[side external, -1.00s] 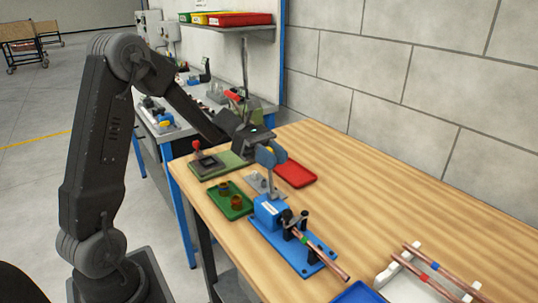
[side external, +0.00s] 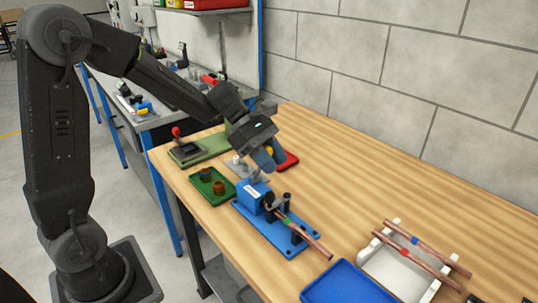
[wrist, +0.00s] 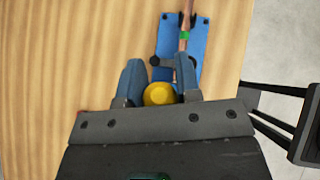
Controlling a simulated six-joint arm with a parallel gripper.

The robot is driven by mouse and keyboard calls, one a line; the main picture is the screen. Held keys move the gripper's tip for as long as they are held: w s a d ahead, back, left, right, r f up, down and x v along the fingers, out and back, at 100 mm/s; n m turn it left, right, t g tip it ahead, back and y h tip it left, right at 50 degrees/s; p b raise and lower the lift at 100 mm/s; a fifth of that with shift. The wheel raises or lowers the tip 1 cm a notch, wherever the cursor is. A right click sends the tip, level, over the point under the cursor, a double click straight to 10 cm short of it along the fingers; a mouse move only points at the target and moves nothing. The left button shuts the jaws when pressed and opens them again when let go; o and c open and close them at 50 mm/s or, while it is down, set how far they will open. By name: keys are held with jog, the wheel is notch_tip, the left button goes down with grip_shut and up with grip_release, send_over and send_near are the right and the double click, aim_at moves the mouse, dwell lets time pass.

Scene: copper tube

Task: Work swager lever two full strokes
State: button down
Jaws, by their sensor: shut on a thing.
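The blue swager (side external: 252,195) is mounted on a blue base plate (side external: 268,232) on the wooden bench. A copper tube (side external: 315,243) with a green band lies in it and slopes out to the lower right; the tube also shows at the top of the wrist view (wrist: 185,20). The lever's yellow knob (wrist: 159,94) sits between the blue fingers of my gripper (wrist: 159,82). In the side view my gripper (side external: 264,160) is tilted above the swager, shut on the lever. The lever's shaft is mostly hidden behind the fingers.
A green tray (side external: 211,193) with small brown and dark fittings is left of the swager. A red tray (side external: 288,160) is behind my gripper. A white rack (side external: 397,278) with copper tubes and a blue tray (side external: 345,284) are at front right. The bench's right middle is clear.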

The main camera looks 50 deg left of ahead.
jog(key=shift+d+f, duration=0.1)
jog(key=shift+f, duration=0.2)
jog(key=c, duration=0.8)
grip_release()
jog(key=shift+r, duration=0.1)
jog(key=shift+r, duration=0.1)
jog(key=v, duration=1.3)
jog(key=shift+a+r, duration=0.15)
jog(key=shift+a, duration=0.25)
